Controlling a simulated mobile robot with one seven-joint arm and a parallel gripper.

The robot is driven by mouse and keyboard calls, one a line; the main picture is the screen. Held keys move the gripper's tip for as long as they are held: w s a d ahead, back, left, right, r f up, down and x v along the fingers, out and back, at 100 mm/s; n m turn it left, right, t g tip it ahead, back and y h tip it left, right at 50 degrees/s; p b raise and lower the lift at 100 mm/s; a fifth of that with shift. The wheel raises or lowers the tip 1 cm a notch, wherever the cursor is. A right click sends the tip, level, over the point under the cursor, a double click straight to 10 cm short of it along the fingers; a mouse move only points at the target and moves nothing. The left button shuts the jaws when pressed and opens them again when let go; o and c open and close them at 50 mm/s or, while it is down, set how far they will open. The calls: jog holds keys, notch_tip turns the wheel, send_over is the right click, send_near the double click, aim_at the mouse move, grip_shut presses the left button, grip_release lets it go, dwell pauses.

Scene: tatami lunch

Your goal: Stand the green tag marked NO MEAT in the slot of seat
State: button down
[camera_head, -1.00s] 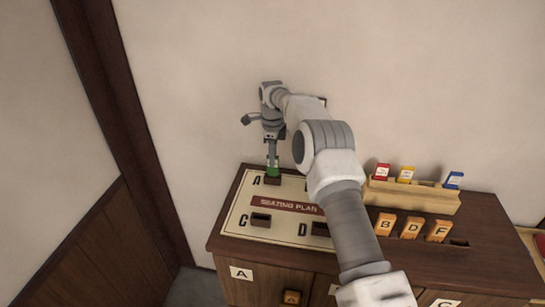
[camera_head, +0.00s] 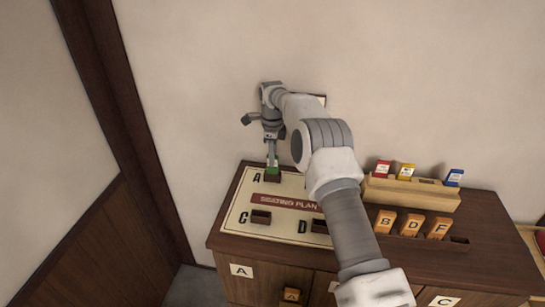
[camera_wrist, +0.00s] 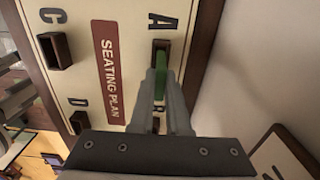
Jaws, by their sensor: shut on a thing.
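The green tag (camera_head: 272,169) is upright at seat A on the seating plan board (camera_head: 238,216). Its lower end is at the dark slot block of seat A (camera_head: 272,179); I cannot tell how deep it sits. In the wrist view the green tag (camera_wrist: 160,78) is between my fingers, over the slot block of seat A (camera_wrist: 160,46). My gripper (camera_head: 272,160) is shut on the tag and points down from above. The tag's lettering is not readable here.
Slot blocks for seat C (camera_head: 261,217) and seat D (camera_head: 319,227) look empty. A wooden rack (camera_head: 410,194) holds red, yellow and blue tags. Orange B, D and F pieces stand in front of it. My arm hides part of the board's right side. The wall is close behind.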

jog(key=shift+f, duration=0.2)
jog(key=shift+f, duration=0.25)
jog(key=shift+f, duration=0.15)
dwell(0.6)
jog(key=shift+c, duration=0.9)
grip_release()
jog(key=shift+r+p, duration=2.2)
jog(key=shift+r, duration=1.35)
